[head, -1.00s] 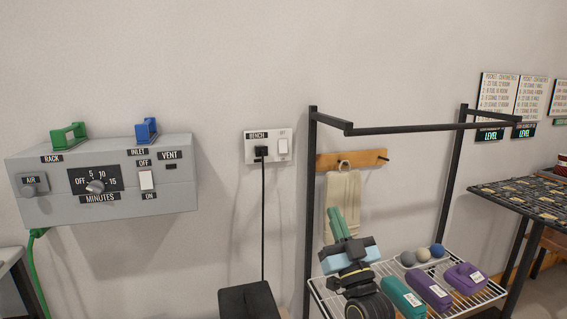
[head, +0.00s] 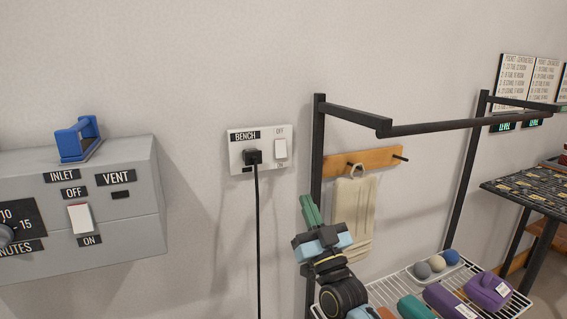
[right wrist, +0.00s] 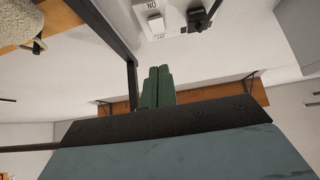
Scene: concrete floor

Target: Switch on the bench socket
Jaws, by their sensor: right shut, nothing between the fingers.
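The bench socket (head: 235,165) is a white plate on the wall, labelled BENCH, with a black plug (head: 253,157) and cord in its left part. Its white rocker switch (head: 280,149) is at the right, between OFF above and ON below; I cannot tell its tilt for sure. The switch (right wrist: 155,23) and plug (right wrist: 200,19) also show upside down at the top of the right wrist view. My right gripper (head: 310,209) has green fingers, shut and empty, below and right of the switch, apart from it. Its fingers (right wrist: 158,86) point toward the socket in the wrist view. My left gripper is not in view.
A black rack post (head: 317,150) stands just right of the socket, with a rail reaching outward. A towel (head: 354,215) hangs behind my right gripper. The wire shelf (head: 388,290) holds balls and packs. A grey control box (head: 140,235) is left. The wall around the socket is clear.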

